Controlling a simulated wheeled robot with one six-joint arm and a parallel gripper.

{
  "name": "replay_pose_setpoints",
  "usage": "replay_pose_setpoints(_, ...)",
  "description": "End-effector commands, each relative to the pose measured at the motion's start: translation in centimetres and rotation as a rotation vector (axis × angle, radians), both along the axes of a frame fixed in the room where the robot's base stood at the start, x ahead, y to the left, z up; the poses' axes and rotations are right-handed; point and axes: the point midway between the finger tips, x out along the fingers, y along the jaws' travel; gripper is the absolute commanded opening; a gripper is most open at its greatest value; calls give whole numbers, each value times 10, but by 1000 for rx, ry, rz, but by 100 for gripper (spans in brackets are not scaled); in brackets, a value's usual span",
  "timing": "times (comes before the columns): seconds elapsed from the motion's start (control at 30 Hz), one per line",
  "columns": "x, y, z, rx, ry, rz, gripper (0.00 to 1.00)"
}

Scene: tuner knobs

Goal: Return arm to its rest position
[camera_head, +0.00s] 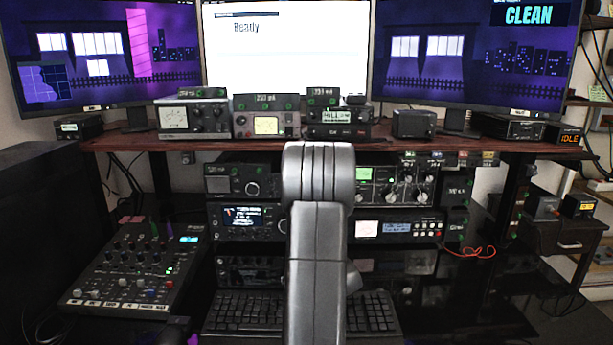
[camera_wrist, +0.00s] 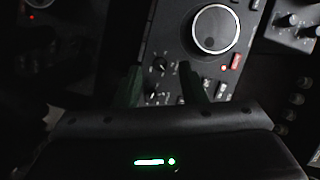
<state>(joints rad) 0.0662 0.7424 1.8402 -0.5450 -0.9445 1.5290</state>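My grey arm rises through the middle of the head view and hides part of the radio rack behind it. My gripper is hidden there. In the wrist view my gripper (camera_wrist: 160,76) shows two dark fingers spread apart, with nothing held between them. A radio panel (camera_wrist: 172,48) lies beyond the fingers. Its large round tuner knob (camera_wrist: 212,30) with a pale ring is up and to the right of the fingertips. Small knobs show in the gap between the fingers. I cannot tell whether a fingertip touches the panel.
Several radios stand on the wooden shelf (camera_head: 120,142) and below it. A mixer (camera_head: 138,268) is at left and a keyboard (camera_head: 243,312) is low in the middle. The centre monitor (camera_head: 290,70) reads "Ready". A red cable (camera_head: 468,252) lies right of the rack.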

Motion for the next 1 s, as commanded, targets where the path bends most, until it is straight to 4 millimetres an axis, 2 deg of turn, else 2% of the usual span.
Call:
replay_pose_setpoints(0.03, 10, 5, -3, -1, -1, 2, 37)
replay_pose_setpoints(0.1, 16, 7, -1, -26, -2, 2, 37)
replay_pose_setpoints(0.67, 14, 10, 0, -509, -3, 1, 37)
replay_pose_setpoints(1.0, -52, -11, 25, -504, 2, -2, 37)
